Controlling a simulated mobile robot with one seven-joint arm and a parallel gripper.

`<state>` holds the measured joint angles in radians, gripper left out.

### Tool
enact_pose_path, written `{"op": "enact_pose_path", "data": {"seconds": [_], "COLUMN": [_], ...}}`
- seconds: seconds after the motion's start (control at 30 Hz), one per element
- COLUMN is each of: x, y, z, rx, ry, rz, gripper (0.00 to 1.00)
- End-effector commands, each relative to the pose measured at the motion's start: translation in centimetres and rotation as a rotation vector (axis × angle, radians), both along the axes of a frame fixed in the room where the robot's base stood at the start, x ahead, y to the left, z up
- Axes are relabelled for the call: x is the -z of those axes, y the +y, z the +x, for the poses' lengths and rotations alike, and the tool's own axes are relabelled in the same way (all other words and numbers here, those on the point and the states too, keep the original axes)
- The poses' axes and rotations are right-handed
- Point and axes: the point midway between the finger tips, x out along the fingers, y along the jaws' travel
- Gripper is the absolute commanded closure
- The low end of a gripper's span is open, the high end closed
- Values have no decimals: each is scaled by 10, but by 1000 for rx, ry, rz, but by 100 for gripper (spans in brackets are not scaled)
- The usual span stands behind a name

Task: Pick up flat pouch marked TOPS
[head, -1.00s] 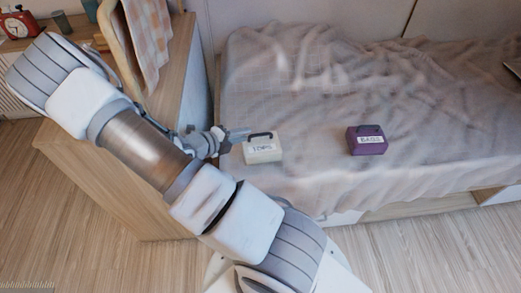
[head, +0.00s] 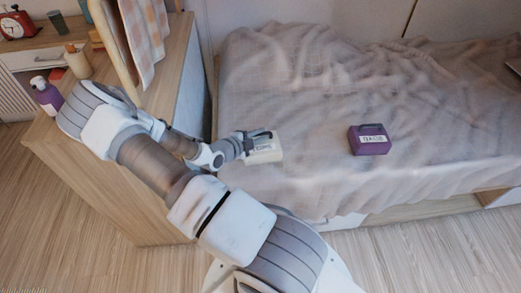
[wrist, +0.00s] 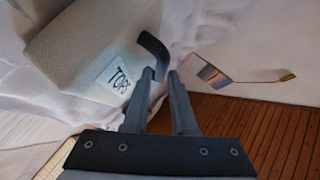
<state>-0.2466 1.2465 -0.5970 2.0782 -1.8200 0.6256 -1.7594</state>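The flat pouch marked TOPS (head: 267,154) is cream with a dark handle, and sits near the left front of the bed. In the wrist view the pouch (wrist: 85,45) shows its TOPS label, tilted in the picture. Its dark handle (wrist: 152,50) reaches down to my fingertips. My gripper (wrist: 161,73) is open by a narrow gap, with the handle's lower end at or between the tips; I cannot tell if either finger touches it. In the head view my gripper (head: 262,134) covers the pouch's upper left and part of the handle.
A purple pouch (head: 369,142) with a dark handle and a white label sits to the right on the bed (head: 310,90). A wooden cabinet (head: 115,190) stands left of the bed, with a purple bottle (head: 47,96) on it. Crumpled bedding around the pouches is otherwise clear.

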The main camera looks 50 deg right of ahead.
Motion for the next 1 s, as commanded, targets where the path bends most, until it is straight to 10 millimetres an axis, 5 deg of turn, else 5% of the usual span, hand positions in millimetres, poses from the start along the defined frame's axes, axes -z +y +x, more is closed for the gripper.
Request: {"op": "enact_pose_path", "data": {"seconds": [0.27,0.43,1.0], "x": [1,1,1], "y": [-4,-4,-4], "z": [0,0,0], "rx": [0,0,0], "ry": [-1,-1,-1], "rz": [0,0,0], "gripper": [75,100,100]}}
